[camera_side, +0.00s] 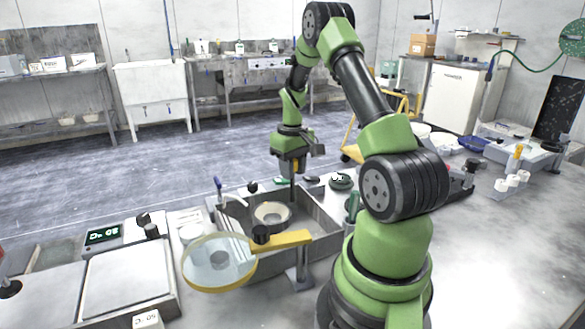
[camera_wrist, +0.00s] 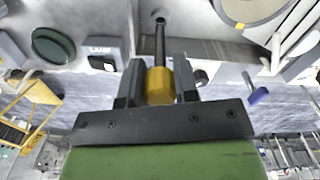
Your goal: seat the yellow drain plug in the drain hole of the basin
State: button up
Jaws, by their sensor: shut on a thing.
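The yellow drain plug (camera_wrist: 160,86) is between my gripper's fingers (camera_wrist: 158,82), which are shut on it. A dark stem runs from it away from the gripper. In the side view, my gripper (camera_side: 295,167) points down over the back right part of the grey basin (camera_side: 318,222), with the stem hanging below. In the wrist view, the stem's far end overlaps a small dark round spot on the pale basin floor (camera_wrist: 195,18). I cannot tell whether that spot is the drain hole, or whether the stem touches it.
A pale ring (camera_side: 272,214) sits in the basin. A yellow-rimmed magnifier (camera_side: 219,262) with a yellow arm (camera_side: 283,240) stands before the basin. A dark green round thing (camera_wrist: 53,45) lies beside the basin. A scale-like device (camera_side: 104,235) stands at left.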

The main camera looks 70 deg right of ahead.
jog(key=shift+f, duration=1.3)
jog(key=o, duration=1.1)
notch_tip(320, 180, up, 10)
jog(key=shift+f, duration=0.25)
jog(key=shift+r, duration=0.2)
